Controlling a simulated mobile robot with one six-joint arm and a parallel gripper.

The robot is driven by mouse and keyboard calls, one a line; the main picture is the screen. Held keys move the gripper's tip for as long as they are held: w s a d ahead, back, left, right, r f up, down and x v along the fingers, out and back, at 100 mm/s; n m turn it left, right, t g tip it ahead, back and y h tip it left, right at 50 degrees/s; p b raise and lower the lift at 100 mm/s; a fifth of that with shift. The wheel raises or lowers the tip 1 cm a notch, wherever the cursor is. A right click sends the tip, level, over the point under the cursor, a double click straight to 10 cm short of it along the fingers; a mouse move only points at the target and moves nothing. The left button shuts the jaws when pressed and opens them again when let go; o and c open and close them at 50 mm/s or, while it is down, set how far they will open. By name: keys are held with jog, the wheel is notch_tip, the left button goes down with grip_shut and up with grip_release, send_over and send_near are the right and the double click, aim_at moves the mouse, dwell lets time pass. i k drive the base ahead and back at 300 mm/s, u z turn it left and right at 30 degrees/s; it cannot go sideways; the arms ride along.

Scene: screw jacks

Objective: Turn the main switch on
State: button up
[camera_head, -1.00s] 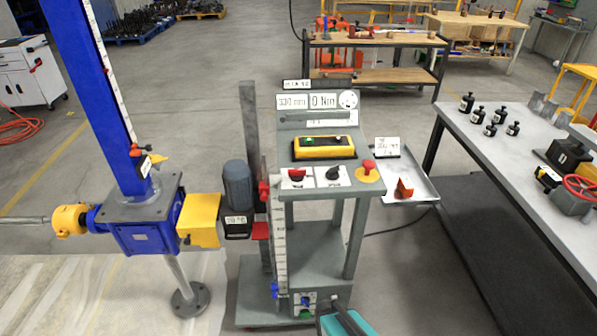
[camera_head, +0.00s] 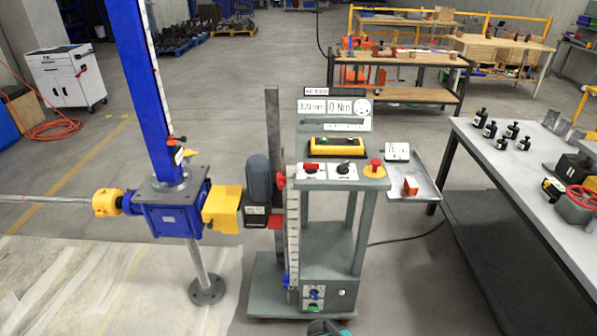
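The control cart (camera_head: 350,209) stands upright in the middle of the view. Its sloped top carries a red rotary switch on a white plate (camera_head: 311,168), which looks like the main switch; its exact setting is too small to read. A black selector (camera_head: 344,168) sits to its right, then a red mushroom button (camera_head: 375,164) on yellow. A low box on the cart has a blue knob (camera_head: 314,294) and a green part. Only a small teal and dark piece, seemingly of my arm, shows at the bottom edge. My gripper's fingers are not in view.
A blue screw jack (camera_head: 172,218) with a tall column stands left of the cart, joined to a yellow guard (camera_head: 222,208). A side tray (camera_head: 420,184) sticks out right. A grey workbench (camera_head: 522,168) stands right. A cable crosses the floor between cart and bench.

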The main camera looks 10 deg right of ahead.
aim_at(308, 167)
jog(key=u, duration=0.35)
jog(key=k, duration=0.95)
jog(key=u, duration=0.8)
jog(key=i, duration=2.1)
jog(key=u, duration=0.05)
